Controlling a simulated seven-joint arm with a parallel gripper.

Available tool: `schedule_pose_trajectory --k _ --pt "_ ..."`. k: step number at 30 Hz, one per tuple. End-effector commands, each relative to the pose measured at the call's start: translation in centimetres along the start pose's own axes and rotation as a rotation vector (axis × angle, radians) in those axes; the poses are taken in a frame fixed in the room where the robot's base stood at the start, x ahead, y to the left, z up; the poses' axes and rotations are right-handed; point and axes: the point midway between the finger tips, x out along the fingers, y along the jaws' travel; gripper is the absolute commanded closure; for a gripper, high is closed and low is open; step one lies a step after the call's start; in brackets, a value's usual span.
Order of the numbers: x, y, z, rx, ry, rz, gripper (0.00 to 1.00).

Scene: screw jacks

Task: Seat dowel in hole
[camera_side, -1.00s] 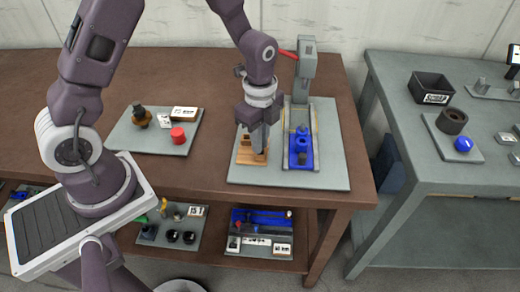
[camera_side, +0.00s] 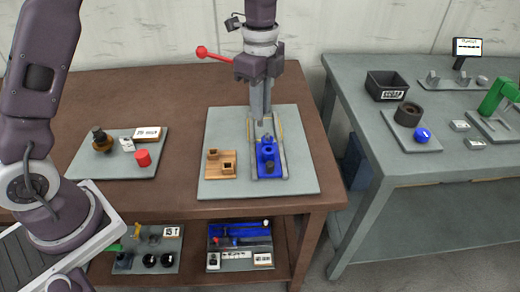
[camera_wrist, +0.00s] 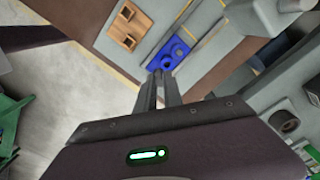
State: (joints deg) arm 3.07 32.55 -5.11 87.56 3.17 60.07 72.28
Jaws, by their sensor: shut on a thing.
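My gripper (camera_side: 261,112) is shut and points down over the far part of the blue fixture (camera_side: 268,158) in the side view. It is shut on the dowel, which is too small and too covered by the fingers to make out. The fixture sits in a grey channel on a grey mat and has a round dark opening near its front. A wooden block (camera_side: 221,165) with raised, hollow parts lies to its left. In the wrist view, my fingertips (camera_wrist: 160,82) are close together, with the blue fixture (camera_wrist: 172,50) and wooden block (camera_wrist: 130,30) beyond them.
A grey press with a red lever (camera_side: 212,54) stands behind my gripper. A tray at left holds a red cylinder (camera_side: 142,157) and small parts. A grey table at right holds a black bin (camera_side: 386,85). Bare mat (camera_side: 225,125) lies behind the wooden block.

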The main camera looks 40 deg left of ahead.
Motion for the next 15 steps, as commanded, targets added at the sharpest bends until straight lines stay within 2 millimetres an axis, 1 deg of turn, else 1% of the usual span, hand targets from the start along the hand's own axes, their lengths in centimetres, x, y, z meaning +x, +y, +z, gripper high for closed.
schedule_pose_trajectory --k 1,2,4,9,13,15 --pt "-0.3 -0.7 -0.8 0.001 0.001 -0.001 1.00" --pt "-0.4 -1.0 -1.1 0.000 0.000 0.000 1.00" --pt "0.1 -1.3 -1.5 -0.001 -0.001 0.002 1.00" --pt "4.1 -1.4 -1.6 -0.002 -0.002 0.005 1.00" --pt "6.2 -1.4 -1.6 -0.002 -0.002 0.004 1.00" --pt "7.7 -1.4 -1.6 -0.002 -0.002 0.003 1.00"
